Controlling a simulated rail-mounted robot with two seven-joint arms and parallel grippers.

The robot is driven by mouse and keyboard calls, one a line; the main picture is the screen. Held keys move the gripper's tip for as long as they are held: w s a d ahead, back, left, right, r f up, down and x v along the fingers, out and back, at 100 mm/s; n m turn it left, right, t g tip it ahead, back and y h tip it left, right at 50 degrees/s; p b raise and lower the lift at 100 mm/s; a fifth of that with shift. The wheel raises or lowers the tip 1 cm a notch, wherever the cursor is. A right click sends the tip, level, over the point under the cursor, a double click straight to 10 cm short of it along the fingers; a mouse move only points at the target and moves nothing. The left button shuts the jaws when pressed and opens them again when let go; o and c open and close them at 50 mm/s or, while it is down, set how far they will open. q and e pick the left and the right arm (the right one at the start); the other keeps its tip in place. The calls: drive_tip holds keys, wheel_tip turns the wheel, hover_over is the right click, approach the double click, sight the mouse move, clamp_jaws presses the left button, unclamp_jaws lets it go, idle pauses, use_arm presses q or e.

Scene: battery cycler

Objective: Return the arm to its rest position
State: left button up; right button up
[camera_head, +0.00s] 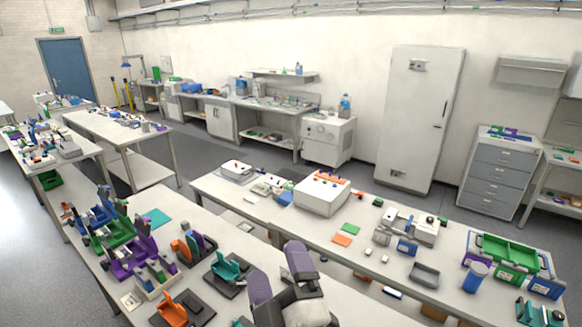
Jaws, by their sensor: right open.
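My right gripper (277,262) shows at the bottom middle of the head view, above the near table (350,302). Its two grey-purple fingers stand apart, and I see nothing between them. Its pale body is cut off by the bottom edge. My left gripper is not in view.
Teal holders (226,266), an orange holder (172,310) and purple and green racks (130,252) stand left of the gripper. The second table (395,268) behind bears a white box (321,195), a grey tray (425,274) and a green crate (508,252). A narrow gap separates the tables.

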drive_tip(key=s+d+f+m+g+h, duration=0.3)
drive_tip(key=s+d+f+m+g, duration=0.25)
drive_tip(key=d+f, duration=0.55)
drive_tip(key=s+d+f+m+g+h, duration=0.3)
drive_tip(key=s+d+f+m+g, duration=0.25)
drive_tip(key=d+f, duration=0.55)
drive_tip(key=s+d+f+m+g+h+p, duration=0.1)
drive_tip(key=s+f+g, duration=0.5)
drive_tip(key=s+f, duration=1.2)
drive_tip(key=shift+s+d+f+m, duration=0.15)
drive_tip(key=shift+d+f+m, duration=0.05)
drive_tip(key=shift+d+m, duration=0.25)
